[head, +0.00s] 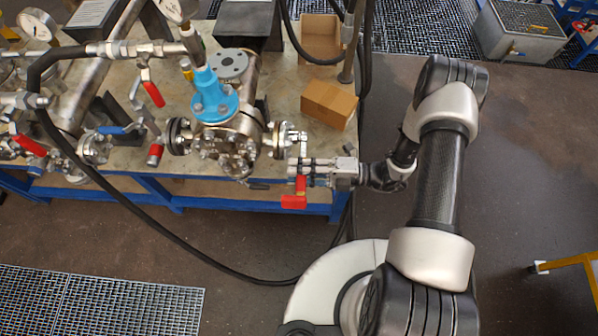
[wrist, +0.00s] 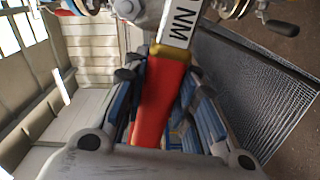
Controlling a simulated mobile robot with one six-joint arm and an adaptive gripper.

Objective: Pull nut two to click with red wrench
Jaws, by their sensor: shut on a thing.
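The red wrench (head: 297,196) shows in the head view at the right flange of the vessel, with its red part hanging below my gripper. In the wrist view its red handle (wrist: 158,95) runs up between my fingers to a brass-coloured collar and a pale shaft marked "NM". My gripper (head: 299,170) is shut on the wrench, beside the vessel's right side. The steel flanged vessel (head: 222,140) has a blue fitting on top and several bolts and nuts. I cannot tell which nut is nut two, and the wrench's working end is not clear.
The vessel stands on a workbench with a blue frame (head: 240,205). A cardboard box (head: 328,104) lies behind my gripper. Red-handled valves and gauges crowd the left. A black hose (head: 170,235) loops across the front. Open floor lies to the right.

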